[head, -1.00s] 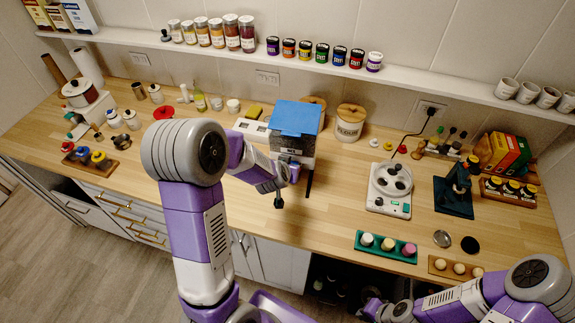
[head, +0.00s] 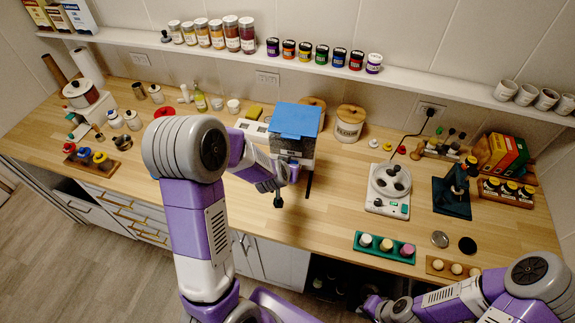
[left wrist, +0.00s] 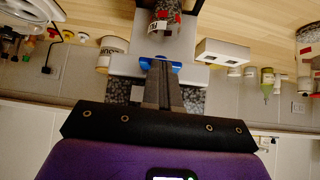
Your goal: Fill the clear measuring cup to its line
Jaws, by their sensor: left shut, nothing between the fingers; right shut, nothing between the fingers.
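A dispenser with a blue lid (head: 297,119) and a dark speckled hopper stands on the counter. In the left wrist view, turned upside down, a clear vessel (left wrist: 165,18) with grey speckled contents and red marks sits by the dispenser; it looks like the measuring cup, but its fill line cannot be made out. My left gripper (left wrist: 161,72) is shut and empty, its fingertips at a blue tab (left wrist: 148,62) on the dispenser; whether they touch is unclear. My right gripper (head: 371,306) is low at the bottom edge, below the counter front, shut and mostly hidden.
A white appliance (head: 389,188) stands right of the dispenser. A green tray (head: 384,247) lies near the front edge, with a wooden tray (head: 453,268) beside it. A lidded canister (head: 349,126) stands behind. Bare counter (head: 335,205) lies between the dispenser and the appliance.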

